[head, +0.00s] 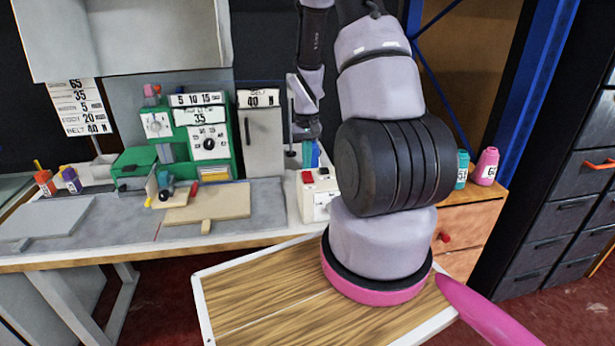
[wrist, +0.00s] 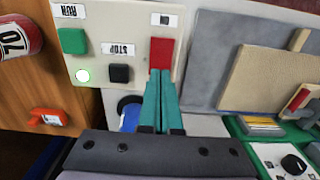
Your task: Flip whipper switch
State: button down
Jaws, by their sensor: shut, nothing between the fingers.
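A pale control box (head: 320,205) stands at the right end of the grey worktop. In the wrist view its panel (wrist: 110,30) carries a red rectangular switch (wrist: 161,52), a green button (wrist: 73,41) by an upside-down RUN label, and a black button (wrist: 119,73) by a STOP label. A small round light (wrist: 83,75) glows. No label reading whipper is legible. My gripper (wrist: 161,73) is shut and empty, its teal fingertips at the red switch's near edge. I cannot tell whether they touch it. In the head view the fingers are small and unclear above the box.
A green machine (head: 208,140) with a dial and a grey cabinet (head: 262,143) stand left of the box. A beige board (head: 207,203) lies on the worktop. Teal and pink bottles (head: 487,167) stand on the wooden drawer unit at right.

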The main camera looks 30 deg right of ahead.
jog(key=shift+f, duration=0.95)
dwell(0.9)
jog(key=shift+r, duration=3.55)
jog(key=shift+r, duration=0.15)
notch_tip(320, 180, up, 8)
jog(key=t, duration=0.1)
send_over(307, 173)
jog(key=a, duration=0.2)
jog(key=s+a+r+t, duration=0.1)
jog(key=s+a+r, duration=0.1)
jog(key=r, duration=0.3)
jog(key=s+a+r+t, duration=0.1)
jog(key=s+a+r, duration=0.1)
jog(key=r, duration=0.4)
jog(key=s+a+r+m+t+y, duration=0.1)
jog(key=s+a+r+t, duration=0.3)
jog(key=s+r, duration=0.9)
jog(key=s+a+y, duration=0.1)
jog(key=s+a, duration=0.1)
jog(key=a, duration=0.1)
jog(key=shift+s+a, duration=0.2)
jog(key=shift+s, duration=0.05)
